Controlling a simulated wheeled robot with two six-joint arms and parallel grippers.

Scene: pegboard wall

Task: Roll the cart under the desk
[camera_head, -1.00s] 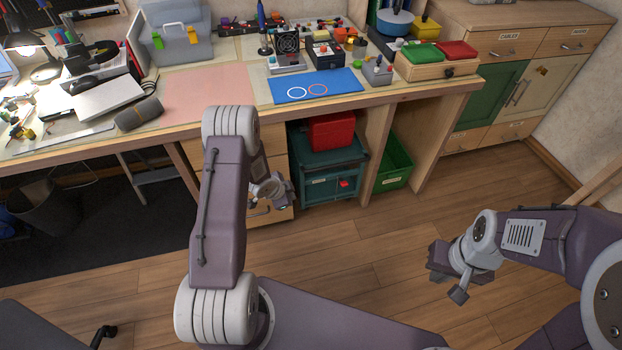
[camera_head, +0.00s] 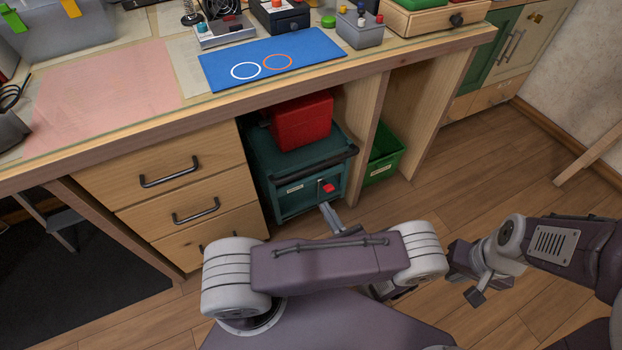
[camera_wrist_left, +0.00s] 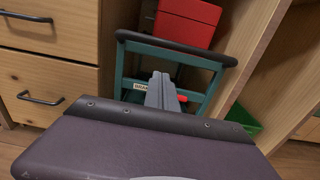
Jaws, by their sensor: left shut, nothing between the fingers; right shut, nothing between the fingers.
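The teal cart (camera_head: 270,160) stands in the bay under the desk (camera_head: 390,57), right of the drawers. It has a dark push bar, a small label and a red knob (camera_head: 328,187) on its front. A red box (camera_head: 302,122) sits on top. The cart also shows in the left wrist view (camera_wrist_left: 128,66). My left gripper (camera_head: 330,213) is shut and empty, low in front of the cart, pointing at it near the red knob. I cannot tell whether it touches the cart. My right gripper (camera_head: 462,268) is shut and empty over the floor at the right.
A green bin (camera_head: 383,165) stands right of the cart behind a wooden panel (camera_head: 362,130). Drawers (camera_head: 180,190) flank the left side. A blue mat (camera_head: 265,62) and gadgets lie on the desk. Wood floor (camera_head: 430,195) is clear at the right.

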